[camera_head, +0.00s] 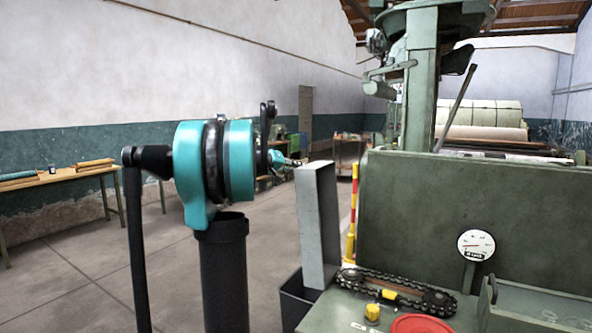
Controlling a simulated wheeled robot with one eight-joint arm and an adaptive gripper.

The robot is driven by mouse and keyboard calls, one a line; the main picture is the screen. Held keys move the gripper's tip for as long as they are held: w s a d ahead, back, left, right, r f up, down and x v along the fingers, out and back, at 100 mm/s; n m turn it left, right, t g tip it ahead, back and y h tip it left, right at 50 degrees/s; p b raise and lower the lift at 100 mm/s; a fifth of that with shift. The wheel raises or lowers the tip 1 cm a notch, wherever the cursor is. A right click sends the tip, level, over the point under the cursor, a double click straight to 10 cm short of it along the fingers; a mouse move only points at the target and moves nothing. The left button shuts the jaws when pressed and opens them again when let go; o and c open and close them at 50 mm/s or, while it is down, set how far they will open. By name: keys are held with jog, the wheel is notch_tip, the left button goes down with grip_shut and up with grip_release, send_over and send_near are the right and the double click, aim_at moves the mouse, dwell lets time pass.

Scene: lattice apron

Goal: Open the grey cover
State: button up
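The grey cover (316,225) is a tall, narrow grey box-shaped panel. It stands upright at the left edge of the green machine's bench, beside the chain. I cannot see its hinge or any handle. My gripper (295,163) is small in view, partly behind my teal and black arm. It points right, near the cover's top left edge. I cannot tell whether it touches the cover or whether its fingers are open.
A black chain (395,286), a yellow piece (372,312) and a red round object (422,324) lie on the bench. A gauge (476,245) stands at right. A dark open bin (292,298) sits below the cover. Floor at left is clear up to a wooden table (60,176).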

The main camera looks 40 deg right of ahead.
aim_at(318, 165)
jog(key=shift+c, duration=0.2)
grip_shut()
jog(key=shift+m+t+y, duration=0.3)
jog(key=shift+m+t, duration=0.2)
jog(key=shift+m, duration=0.4)
jog(key=s, duration=0.2)
jog(key=s+d+r, duration=0.1)
jog(key=s, duration=0.2)
jog(key=s+d+r, duration=0.1)
jog(key=s, duration=0.2)
jog(key=shift+s+d+r, duration=0.2)
jog(key=shift+o, duration=0.2)
grip_release()
